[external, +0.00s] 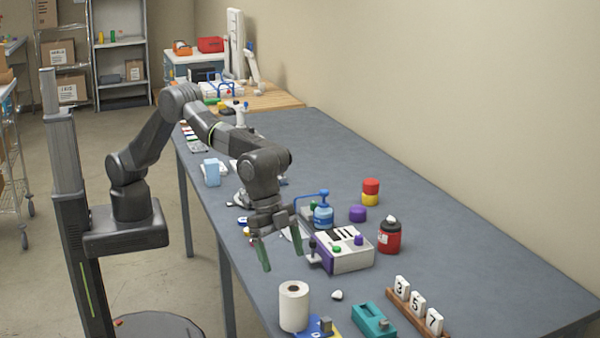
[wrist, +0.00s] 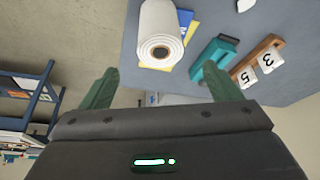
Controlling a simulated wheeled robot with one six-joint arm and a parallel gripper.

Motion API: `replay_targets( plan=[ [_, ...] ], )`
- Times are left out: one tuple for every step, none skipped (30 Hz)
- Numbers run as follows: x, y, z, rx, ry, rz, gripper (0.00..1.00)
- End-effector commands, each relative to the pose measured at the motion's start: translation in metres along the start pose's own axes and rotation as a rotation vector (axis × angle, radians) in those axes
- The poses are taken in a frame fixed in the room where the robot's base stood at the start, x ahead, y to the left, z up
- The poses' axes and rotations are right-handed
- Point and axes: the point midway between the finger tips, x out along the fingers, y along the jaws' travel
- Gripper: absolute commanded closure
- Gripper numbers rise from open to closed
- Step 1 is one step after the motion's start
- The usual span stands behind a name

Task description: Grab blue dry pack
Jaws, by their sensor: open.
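A light blue upright pack (external: 211,172) stands near the left edge of the table in the external view, beside a white item; it is the thing that best fits the blue dry pack, but I cannot read any label on it. My gripper (external: 281,251) is open and empty, its green fingers pointing down near the table's left edge. It is well nearer the camera than the light blue pack, with my forearm between. In the wrist view my gripper (wrist: 161,72) shows both fingers apart with nothing between them. The light blue pack does not show there.
A white roll (external: 294,306), teal tool (external: 373,321) and number rack (external: 417,311) stand in front. The right side is clear.

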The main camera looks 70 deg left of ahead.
Motion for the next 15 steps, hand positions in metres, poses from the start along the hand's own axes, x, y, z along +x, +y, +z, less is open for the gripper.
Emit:
replay_targets(
  plan=[
    [0.0, 0.0, 0.0, 0.0, 0.0, 0.0, 0.21],
    [0.0, 0.0, 0.0, 0.0, 0.0, 0.0, 0.24],
    [0.0, 0.0, 0.0, 0.0, 0.0, 0.0, 0.24],
    [0.0, 0.0, 0.0, 0.0, 0.0, 0.0, 0.24],
    [0.0, 0.0, 0.0, 0.0, 0.0, 0.0, 0.24],
    [0.0, 0.0, 0.0, 0.0, 0.0, 0.0, 0.24],
    [0.0, 0.0, 0.0, 0.0, 0.0, 0.0, 0.24],
    [0.0, 0.0, 0.0, 0.0, 0.0, 0.0, 0.24],
    [0.0, -0.001, 0.0, -0.001, 0.0, 0.0, 0.24],
    [-0.001, -0.003, 0.001, -0.002, 0.0, -0.001, 0.24],
    [-0.001, -0.007, 0.001, -0.006, 0.0, -0.002, 0.24],
    [-0.003, -0.016, 0.003, -0.013, -0.001, -0.005, 0.24],
    [-0.005, -0.026, 0.005, -0.02, -0.002, -0.009, 0.24],
    [-0.007, -0.038, 0.007, -0.029, -0.002, -0.013, 0.24],
    [-0.011, -0.058, 0.013, -0.045, -0.005, -0.02, 0.24]
  ],
)
